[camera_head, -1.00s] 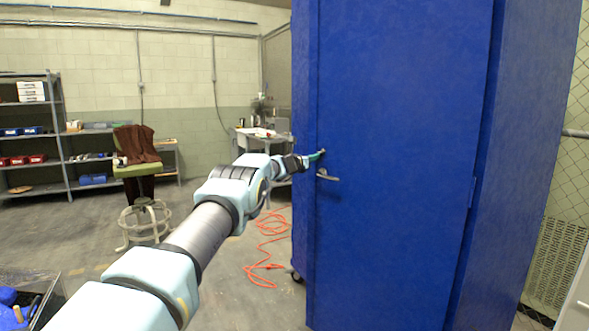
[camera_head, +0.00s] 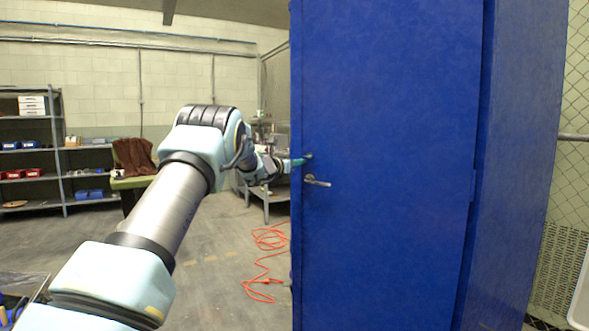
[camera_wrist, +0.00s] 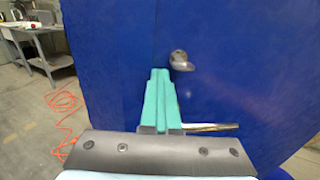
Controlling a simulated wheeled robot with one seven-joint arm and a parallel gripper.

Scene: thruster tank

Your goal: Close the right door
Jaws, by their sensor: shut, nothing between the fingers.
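The blue cabinet door (camera_head: 390,170) fills the middle of the head view, with its hinge side at the right. Its silver lever handle (camera_head: 317,181) and a small lock knob (camera_head: 309,156) are near its left edge. My gripper (camera_head: 300,161) is at that edge, level with the knob. In the wrist view the green fingers (camera_wrist: 160,75) are shut together with nothing between them, in front of the blue surface. The knob (camera_wrist: 180,60) is just right of the fingertips; the lever (camera_wrist: 212,127) is partly hidden behind the gripper. I cannot tell whether the fingertips touch the door.
An orange cable (camera_head: 262,265) lies on the floor left of the cabinet. A work table (camera_head: 270,190) stands behind my gripper. Shelves (camera_head: 30,150) and a green-seated chair (camera_head: 130,183) are at the left. A chain-link fence (camera_head: 570,110) is at the right.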

